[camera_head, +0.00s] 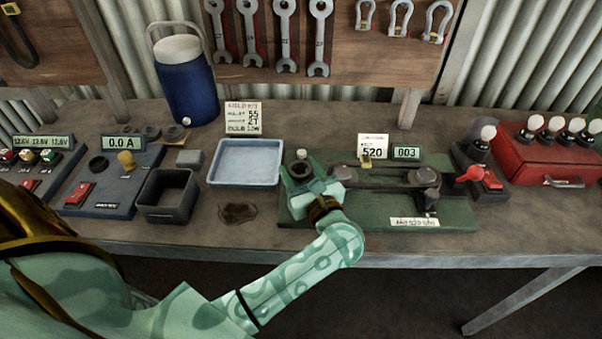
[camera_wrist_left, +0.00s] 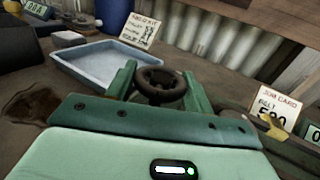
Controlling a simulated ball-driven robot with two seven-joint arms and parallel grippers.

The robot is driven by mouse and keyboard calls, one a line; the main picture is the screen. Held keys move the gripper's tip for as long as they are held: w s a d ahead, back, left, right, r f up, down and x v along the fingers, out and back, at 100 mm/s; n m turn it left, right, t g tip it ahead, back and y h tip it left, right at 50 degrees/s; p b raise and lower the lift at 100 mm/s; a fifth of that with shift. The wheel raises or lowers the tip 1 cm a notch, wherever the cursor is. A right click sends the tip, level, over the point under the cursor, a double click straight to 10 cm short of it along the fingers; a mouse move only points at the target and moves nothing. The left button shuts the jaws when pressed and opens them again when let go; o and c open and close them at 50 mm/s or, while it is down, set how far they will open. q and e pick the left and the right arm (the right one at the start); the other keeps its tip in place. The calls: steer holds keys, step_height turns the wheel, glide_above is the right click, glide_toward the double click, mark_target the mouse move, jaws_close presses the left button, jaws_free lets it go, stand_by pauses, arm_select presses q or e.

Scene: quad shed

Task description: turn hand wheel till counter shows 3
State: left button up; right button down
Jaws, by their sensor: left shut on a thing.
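The dark round hand wheel (camera_head: 299,169) stands at the left end of the green machine base (camera_head: 375,218). In the left wrist view the hand wheel (camera_wrist_left: 162,80) sits between the two green fingers. My left gripper (camera_head: 297,174) reaches it from the front and is shut on it; the fingers also show in the wrist view (camera_wrist_left: 157,90). The counter (camera_head: 406,153) on the machine reads 003. Only its edge shows in the wrist view (camera_wrist_left: 313,136). My right gripper is not in view.
A card reading 520 (camera_head: 373,147) stands left of the counter. A blue-grey tray (camera_head: 245,162) is left of the wheel, with an open dark box (camera_head: 167,194) beyond it. A red toolbox (camera_head: 532,160) and a red lever (camera_head: 472,174) are at right.

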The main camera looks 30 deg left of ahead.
arm_select(q)
steer(key=shift+g+y, duration=0.3)
steer(key=shift+g, duration=0.1)
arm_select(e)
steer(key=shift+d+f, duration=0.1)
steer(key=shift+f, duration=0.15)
arm_select(q)
steer(key=o, duration=1)
steer(key=shift+n, duration=0.3)
steer(key=shift+c, duration=0.2)
steer(key=shift+d, duration=0.15)
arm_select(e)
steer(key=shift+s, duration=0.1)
